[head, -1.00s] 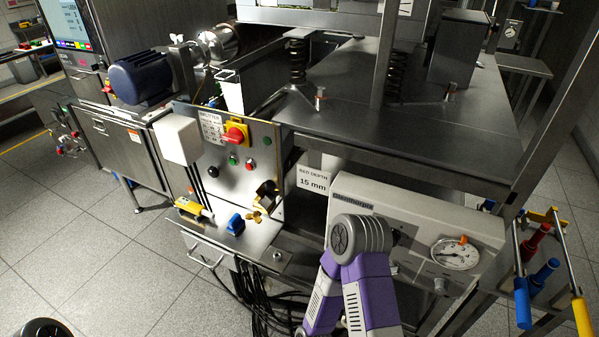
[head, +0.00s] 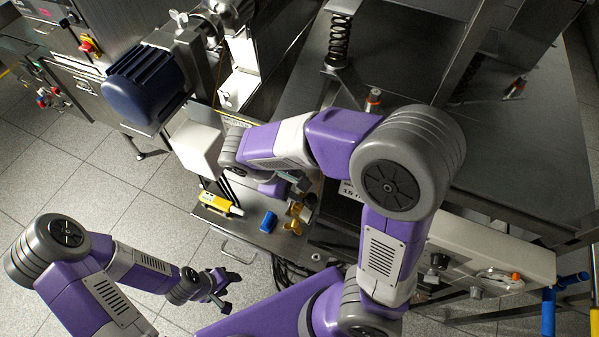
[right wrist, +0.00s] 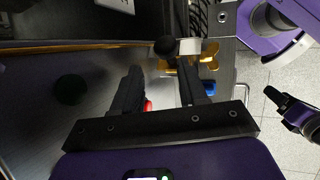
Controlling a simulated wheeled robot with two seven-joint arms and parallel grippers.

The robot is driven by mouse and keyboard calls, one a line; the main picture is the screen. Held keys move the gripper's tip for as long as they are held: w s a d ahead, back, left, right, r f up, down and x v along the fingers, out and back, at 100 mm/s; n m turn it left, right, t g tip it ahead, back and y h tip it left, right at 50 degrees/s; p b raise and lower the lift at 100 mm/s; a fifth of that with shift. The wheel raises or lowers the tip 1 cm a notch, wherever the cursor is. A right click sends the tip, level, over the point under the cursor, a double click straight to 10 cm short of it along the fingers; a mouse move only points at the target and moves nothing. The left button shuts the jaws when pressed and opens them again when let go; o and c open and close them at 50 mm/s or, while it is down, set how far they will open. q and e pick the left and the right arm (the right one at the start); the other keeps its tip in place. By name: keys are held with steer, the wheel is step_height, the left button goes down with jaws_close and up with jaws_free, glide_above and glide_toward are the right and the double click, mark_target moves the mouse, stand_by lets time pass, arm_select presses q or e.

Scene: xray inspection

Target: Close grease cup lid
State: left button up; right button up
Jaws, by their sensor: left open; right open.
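Small brass parts (head: 292,227) stand at the right end of the small steel shelf below the control panel in the head view. They look like the grease cup, but I cannot tell cup from lid. In the right wrist view brass (right wrist: 207,55) shows just beyond the fingertips, beside a black ball knob (right wrist: 165,46). My right gripper (right wrist: 160,75) is open and empty between its fingers, pointing toward the brass; in the head view my arm mostly hides it. My left gripper (head: 222,284) is open and empty over the floor, and shows at the right wrist view's edge (right wrist: 280,98).
A blue block (head: 268,222) and a yellow tube (head: 218,204) lie on the shelf left of the brass. A red button (right wrist: 148,105) is close behind my right fingers. A white box (head: 199,148) and blue motor (head: 146,86) are at left.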

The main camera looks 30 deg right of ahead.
mark_target(311, 199)
steer(key=s+d+f, duration=0.1)
steer(key=s+f, duration=0.1)
steer(key=f, duration=0.1)
steer(key=shift+s+d+b, duration=0.3)
steer(key=shift+d, duration=0.1)
steer(key=f, duration=0.1)
steer(key=w+d+f, duration=0.1)
steer(key=shift+d+f, duration=0.15)
steer(key=shift+f, duration=0.25)
steer(key=shift+s+d, duration=0.1)
steer(key=shift+s, duration=0.2)
arm_select(q)
steer(key=shift+s+f, duration=0.35)
steer(key=shift+s, duration=0.45)
arm_select(e)
steer(key=shift+w+f, duration=0.1)
